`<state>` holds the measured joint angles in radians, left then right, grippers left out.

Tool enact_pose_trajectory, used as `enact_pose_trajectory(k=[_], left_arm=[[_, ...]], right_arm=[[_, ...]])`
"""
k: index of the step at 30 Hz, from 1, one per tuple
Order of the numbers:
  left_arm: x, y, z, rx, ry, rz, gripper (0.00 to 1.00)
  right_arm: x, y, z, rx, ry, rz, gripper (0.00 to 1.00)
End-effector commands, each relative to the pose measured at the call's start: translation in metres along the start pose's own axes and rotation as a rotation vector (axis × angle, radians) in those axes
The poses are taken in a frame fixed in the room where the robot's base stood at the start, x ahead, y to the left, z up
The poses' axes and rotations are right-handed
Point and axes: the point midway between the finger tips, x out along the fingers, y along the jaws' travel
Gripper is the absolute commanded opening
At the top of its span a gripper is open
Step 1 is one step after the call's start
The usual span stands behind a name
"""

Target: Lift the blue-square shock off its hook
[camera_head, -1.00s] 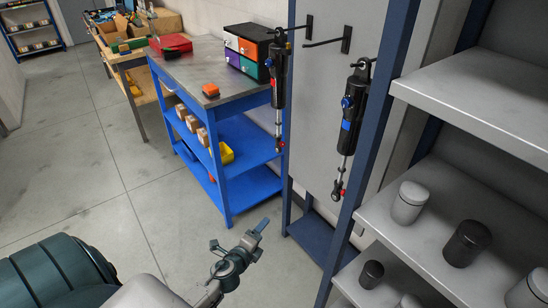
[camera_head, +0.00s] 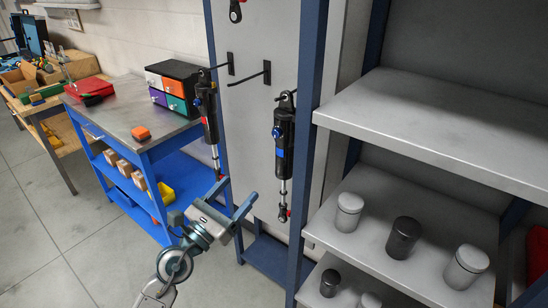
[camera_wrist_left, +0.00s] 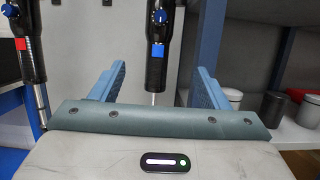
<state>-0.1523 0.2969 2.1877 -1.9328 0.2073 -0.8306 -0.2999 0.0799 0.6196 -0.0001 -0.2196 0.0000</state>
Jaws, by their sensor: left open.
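The blue-square shock (camera_head: 284,140) is black with a silver rod and hangs upright from a hook on the grey panel. In the left wrist view its body (camera_wrist_left: 156,75) and blue square show between the two fingers, beyond them; its top is cut off. My left gripper (camera_head: 240,188) is open and empty, low and to the left of this shock in the head view, apart from it. Its fingers (camera_wrist_left: 154,85) point toward the panel. My right gripper is not in view.
A blue upright post (camera_head: 309,130) and grey shelves (camera_head: 430,110) with several canisters stand close on the right. A blue workbench (camera_head: 125,112) is at left.

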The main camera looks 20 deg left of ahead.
Motion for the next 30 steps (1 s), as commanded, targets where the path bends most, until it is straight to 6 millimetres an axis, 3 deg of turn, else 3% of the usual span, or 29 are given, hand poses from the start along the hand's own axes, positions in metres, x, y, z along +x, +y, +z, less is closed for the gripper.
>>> enact_pose_trajectory(k=[22, 30], left_arm=[[0.103, 0.001, -0.049, -0.003, -0.002, 0.001, 0.69], [0.145, 0.001, -0.045, -0.003, -0.001, 0.001, 0.69]], right_arm=[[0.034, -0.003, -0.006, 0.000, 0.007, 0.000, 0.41], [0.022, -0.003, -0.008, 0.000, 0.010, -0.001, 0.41]])
